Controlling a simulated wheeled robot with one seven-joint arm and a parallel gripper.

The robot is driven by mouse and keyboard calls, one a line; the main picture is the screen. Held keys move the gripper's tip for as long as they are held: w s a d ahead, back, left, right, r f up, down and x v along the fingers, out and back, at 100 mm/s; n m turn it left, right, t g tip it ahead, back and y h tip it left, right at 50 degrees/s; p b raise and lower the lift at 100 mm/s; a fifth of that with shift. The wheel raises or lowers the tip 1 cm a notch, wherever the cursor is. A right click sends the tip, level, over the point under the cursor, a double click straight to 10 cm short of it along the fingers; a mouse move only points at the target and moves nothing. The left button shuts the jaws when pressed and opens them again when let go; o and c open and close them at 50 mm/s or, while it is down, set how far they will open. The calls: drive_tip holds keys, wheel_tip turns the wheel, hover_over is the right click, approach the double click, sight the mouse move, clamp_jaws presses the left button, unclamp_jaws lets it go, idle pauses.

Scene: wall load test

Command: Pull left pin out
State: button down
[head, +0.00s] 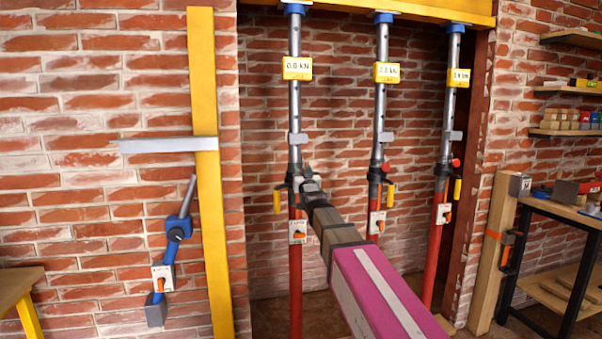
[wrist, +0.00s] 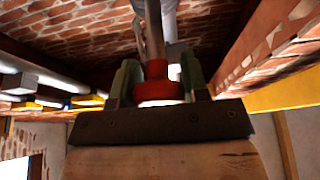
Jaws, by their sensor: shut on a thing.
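The left prop (head: 295,115) is a grey steel tube over a red lower tube, with a yellow load box reading 0.0 kN (head: 297,68). My gripper (head: 308,181) is at its dark collar, on the right side, and covers the pin in the head view. In the wrist view, my gripper (wrist: 158,82) has its two green fingers shut on the red head of the left pin (wrist: 157,70), with the grey tube just beyond. How deep the pin sits in the tube is hidden.
The middle prop (head: 381,115) and right prop (head: 451,110) stand to the right, each with a red pin head and yellow handle at the collar. A yellow beam (head: 410,8) crosses their tops. A yellow post (head: 212,170) with a grey bracket stands left. A workbench (head: 570,212) is at right.

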drive_tip(key=c, duration=0.7)
unclamp_jaws()
drive_tip(key=shift+s, duration=0.2)
drive_tip(key=shift+o, duration=0.2)
drive_tip(key=shift+d, duration=0.1)
drive_tip(key=v, duration=1.1)
drive_tip(key=shift+w, duration=0.1)
